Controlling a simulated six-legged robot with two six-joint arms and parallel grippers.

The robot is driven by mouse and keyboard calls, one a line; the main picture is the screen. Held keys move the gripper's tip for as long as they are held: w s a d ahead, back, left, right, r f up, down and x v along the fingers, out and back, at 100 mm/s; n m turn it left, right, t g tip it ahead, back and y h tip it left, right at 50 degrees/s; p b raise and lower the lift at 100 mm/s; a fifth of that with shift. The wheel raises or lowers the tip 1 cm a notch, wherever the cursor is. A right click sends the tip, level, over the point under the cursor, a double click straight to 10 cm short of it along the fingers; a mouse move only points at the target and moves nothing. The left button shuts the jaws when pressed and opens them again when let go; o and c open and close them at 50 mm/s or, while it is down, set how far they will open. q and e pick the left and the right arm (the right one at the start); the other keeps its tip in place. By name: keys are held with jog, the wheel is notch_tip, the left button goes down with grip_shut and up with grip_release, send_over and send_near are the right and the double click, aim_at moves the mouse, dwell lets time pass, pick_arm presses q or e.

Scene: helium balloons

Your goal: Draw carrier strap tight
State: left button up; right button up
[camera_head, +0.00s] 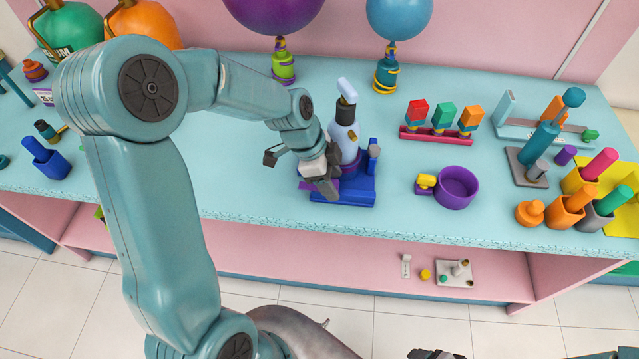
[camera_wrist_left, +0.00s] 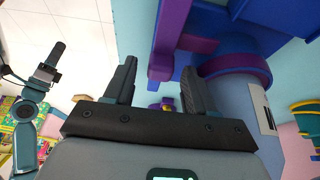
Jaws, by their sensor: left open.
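The blue carrier (camera_head: 350,190) stands near the front of the counter and holds an upright pale-blue cylinder (camera_head: 344,135) with a dark collar. A purple strap (camera_head: 322,184) shows low at the carrier's left, partly hidden by my left gripper (camera_head: 325,190). In the left wrist view, the purple strap (camera_wrist_left: 172,38) hangs beside the blue carrier (camera_wrist_left: 212,62), its lower end just ahead of my open fingers (camera_wrist_left: 157,88). I see no contact between them. My right gripper (camera_wrist_left: 48,68) is far off at the left of that view; its jaws are too small to judge.
A purple bowl (camera_head: 456,187) and a coloured-block rack (camera_head: 436,136) stand right of the carrier. Two balloon fillers (camera_head: 283,68) (camera_head: 386,78) stand behind. Pots with pegs (camera_head: 566,211) crowd the far right. The counter's front edge (camera_head: 400,232) is close; some counter left of the carrier is bare.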

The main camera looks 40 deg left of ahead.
pick_arm(q)
jog(key=shift+s+a, duration=0.1)
jog(key=shift+c, duration=0.3)
grip_shut()
jog(key=shift+w+d, duration=0.55)
jog(key=shift+d, duration=0.35)
jog(key=shift+w+d, duration=0.55)
jog(key=shift+d, duration=0.35)
jog(key=shift+w+d+b, duration=0.1)
jog(key=shift+d+b, duration=0.05)
jog(key=shift+b, duration=0.15)
jog(key=shift+w+d, duration=0.25)
jog(key=shift+d, duration=0.3)
